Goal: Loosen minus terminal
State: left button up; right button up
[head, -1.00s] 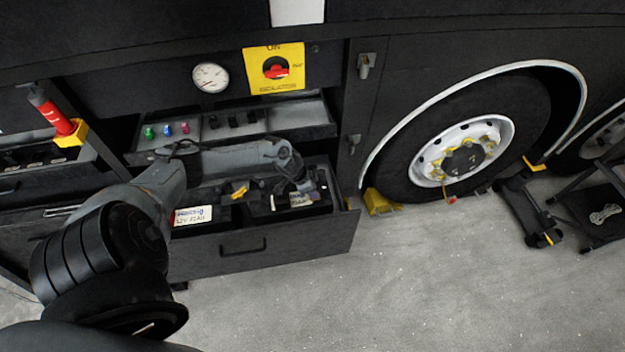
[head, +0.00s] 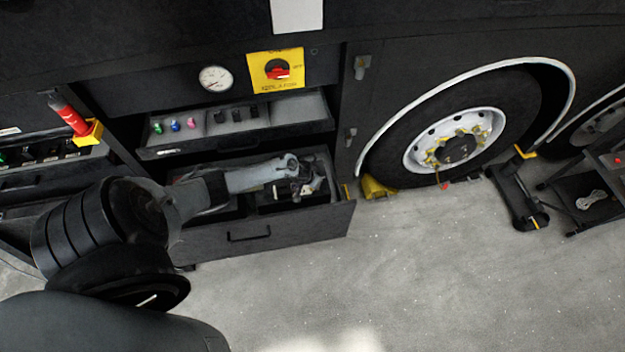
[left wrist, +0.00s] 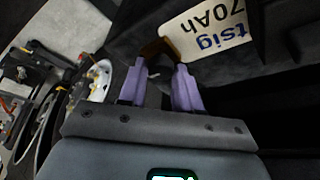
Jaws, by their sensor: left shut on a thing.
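My left gripper (head: 310,187) is over the right part of the open battery drawer (head: 262,240), low among the parts there. In the left wrist view its two purple fingers (left wrist: 158,75) are shut on a small brownish-yellow piece (left wrist: 156,48). I cannot tell whether this piece is the minus terminal clamp. Just beyond it lies a white battery label (left wrist: 205,28) reading "70Ah". In the head view my left arm covers much of the drawer's contents, and the minus terminal cannot be made out. My right gripper is not in view.
Above the drawer is a shelf tray (head: 235,122) with small coloured parts. A yellow panel with a red switch (head: 277,71) and a round gauge (head: 215,78) are higher up. A wheel (head: 455,140) with a yellow chock (head: 377,188) stands right. The floor in front is clear.

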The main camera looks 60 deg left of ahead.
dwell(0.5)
pick_arm(q)
jog(key=o, duration=1)
jog(key=shift+o, duration=0.2)
jog(key=shift+s+r+p, duration=0.1)
jog(key=shift+r+p, duration=0.2)
jog(key=shift+r, duration=0.1)
jog(key=p+v, duration=0.3)
jog(key=v, duration=0.7)
jog(key=shift+d, duration=0.15)
